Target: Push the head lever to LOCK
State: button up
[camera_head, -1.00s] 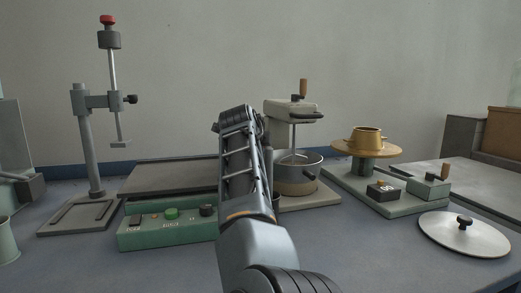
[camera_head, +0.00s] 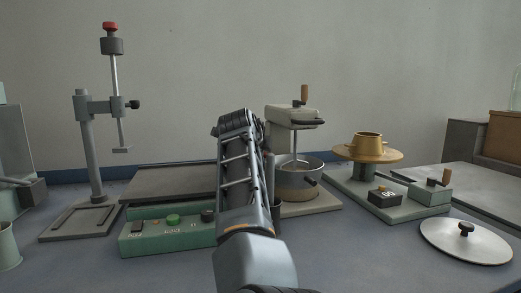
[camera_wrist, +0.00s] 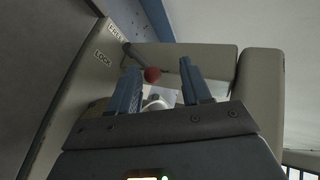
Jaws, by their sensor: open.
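The stand mixer's cream head (camera_head: 292,116) is in the middle of the head view, right of my arm. In the wrist view the head lever is a thin grey rod with a red ball knob (camera_wrist: 152,74). It sticks out from the cream housing (camera_wrist: 75,85), whose side carries a FREE label (camera_wrist: 115,30) and a LOCK label (camera_wrist: 103,58). The rod's root looks nearer FREE. My gripper (camera_wrist: 160,82) is open, its two blue-grey fingers on either side of the knob in the picture. I cannot tell whether either finger touches it. My arm hides the gripper in the head view.
The mixer bowl (camera_head: 297,182) stands under the head. A green control box (camera_head: 165,232) and press stand (camera_head: 92,150) are at left. A pottery wheel unit (camera_head: 385,203) and round lid (camera_head: 466,240) are at right.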

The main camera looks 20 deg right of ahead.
jog(key=p+v, duration=0.2)
jog(key=v, duration=0.4)
jog(key=shift+s, duration=0.2)
jog(key=shift+r, duration=0.1)
